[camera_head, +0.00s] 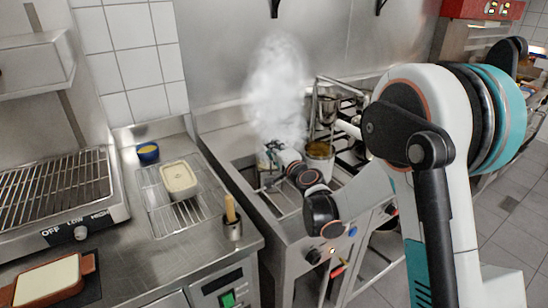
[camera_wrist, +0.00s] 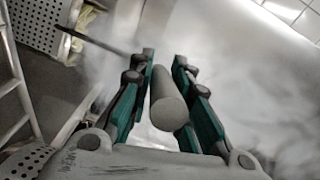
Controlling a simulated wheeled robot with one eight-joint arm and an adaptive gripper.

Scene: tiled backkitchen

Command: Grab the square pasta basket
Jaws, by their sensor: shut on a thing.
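My gripper (camera_wrist: 164,62) is shut on a grey round handle (camera_wrist: 168,105), which lies between its two green-and-black fingers in the wrist view. I take this as the handle of the square pasta basket; its join to a basket is not clear. A perforated metal basket wall (camera_wrist: 42,22) shows at the upper left of the wrist view, with a thin dark rod running from it toward the fingers. In the head view my gripper (camera_head: 270,156) is over the pasta cooker (camera_head: 238,163), partly veiled by steam. The basket cannot be made out there.
Steam (camera_head: 275,90) rises over the cooker. A pot (camera_head: 319,162) stands right of my gripper. On the left counter are a wire rack (camera_head: 158,212) with a pale tub (camera_head: 180,180), a blue bowl (camera_head: 148,153) and a metal cup (camera_head: 233,229). A grill (camera_head: 55,190) stands further left.

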